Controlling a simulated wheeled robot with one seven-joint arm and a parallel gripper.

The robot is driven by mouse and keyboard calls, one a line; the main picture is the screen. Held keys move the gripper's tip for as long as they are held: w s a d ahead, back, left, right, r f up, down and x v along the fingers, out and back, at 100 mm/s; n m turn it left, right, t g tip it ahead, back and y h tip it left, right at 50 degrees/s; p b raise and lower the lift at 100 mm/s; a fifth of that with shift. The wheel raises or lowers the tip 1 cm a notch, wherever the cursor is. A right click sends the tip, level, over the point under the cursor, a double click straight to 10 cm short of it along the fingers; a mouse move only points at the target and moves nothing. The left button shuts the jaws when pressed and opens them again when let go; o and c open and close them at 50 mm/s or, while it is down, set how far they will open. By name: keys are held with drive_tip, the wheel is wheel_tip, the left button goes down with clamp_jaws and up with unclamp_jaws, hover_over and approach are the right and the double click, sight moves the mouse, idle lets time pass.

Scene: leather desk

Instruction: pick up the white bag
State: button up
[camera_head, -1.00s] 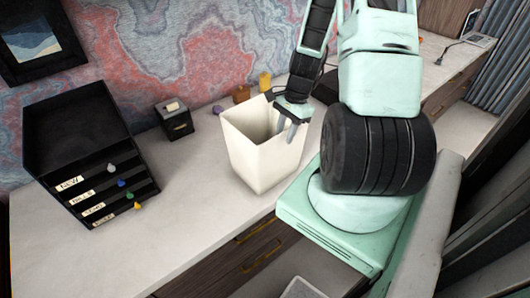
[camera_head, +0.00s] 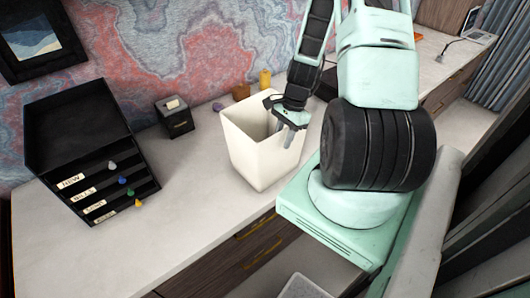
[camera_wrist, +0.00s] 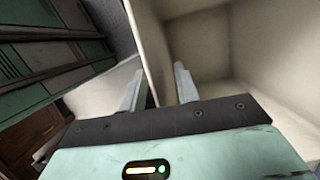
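The white bag (camera_head: 262,158) stands upright and open-topped on the desk, in front of my arm. My gripper (camera_head: 284,136) is at its right rim, pointing down. In the wrist view, my gripper (camera_wrist: 157,80) is open, with one finger on each side of a wall of the white bag (camera_wrist: 147,40). The right finger is inside the bag and the left finger is outside. A gap shows between the fingers and the wall. The fingertips' exact depth along the wall is hard to tell.
A black drawer box (camera_head: 92,165) with coloured knobs stands at the left. A small black box (camera_head: 175,118) is behind the bag to the left. Brown (camera_head: 241,92) and yellow (camera_head: 265,80) items stand behind the bag. The front left of the desk (camera_head: 150,235) is clear.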

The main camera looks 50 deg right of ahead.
clamp_jaws()
idle(0.5)
